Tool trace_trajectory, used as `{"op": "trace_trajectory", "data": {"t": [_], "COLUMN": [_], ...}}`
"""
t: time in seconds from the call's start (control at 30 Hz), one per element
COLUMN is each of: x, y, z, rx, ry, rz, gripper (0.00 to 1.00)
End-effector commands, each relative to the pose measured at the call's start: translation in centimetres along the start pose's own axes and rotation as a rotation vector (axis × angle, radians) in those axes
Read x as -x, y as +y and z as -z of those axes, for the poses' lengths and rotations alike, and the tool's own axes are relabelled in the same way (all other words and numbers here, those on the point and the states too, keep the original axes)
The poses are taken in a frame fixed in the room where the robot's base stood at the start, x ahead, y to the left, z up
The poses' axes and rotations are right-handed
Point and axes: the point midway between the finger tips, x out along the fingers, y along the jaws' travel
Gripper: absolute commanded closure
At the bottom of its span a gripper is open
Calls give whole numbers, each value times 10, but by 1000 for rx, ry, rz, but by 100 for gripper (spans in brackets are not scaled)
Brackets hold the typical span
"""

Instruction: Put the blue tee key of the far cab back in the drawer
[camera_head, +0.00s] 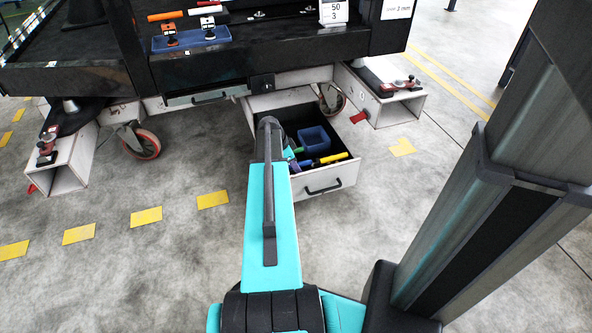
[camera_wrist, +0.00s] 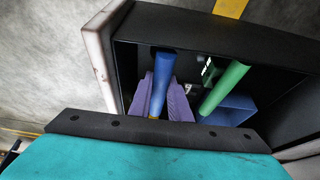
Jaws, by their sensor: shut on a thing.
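The blue tee key (camera_wrist: 161,64) is in the wrist view, its round blue handle between the purple fingers of my gripper (camera_wrist: 160,82). My gripper is shut on it. The handle lies over the inside of the open drawer (camera_head: 325,182), near its wall in the wrist view; I cannot tell whether it touches the drawer floor. In the head view my arm hides most of the gripper and the left part of the drawer. A green handle (camera_wrist: 225,87) lies beside the gripper, apart from it, in the wrist view.
The drawer also holds a blue bin (camera_head: 313,138) and a yellow handle (camera_head: 333,158). The black trolley deck (camera_head: 270,42) carries a blue tray (camera_head: 205,37) and other tools. Floor in front is clear.

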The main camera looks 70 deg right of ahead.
Motion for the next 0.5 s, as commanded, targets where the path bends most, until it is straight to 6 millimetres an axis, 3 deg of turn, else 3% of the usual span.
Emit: {"op": "trace_trajectory", "data": {"t": [0.1, 0.5], "x": [-8, -10], "y": [0, 0], "z": [-3, -4], "rx": [-1, 0], "ry": [1, 1], "rz": [0, 0], "gripper": [100, 100]}}
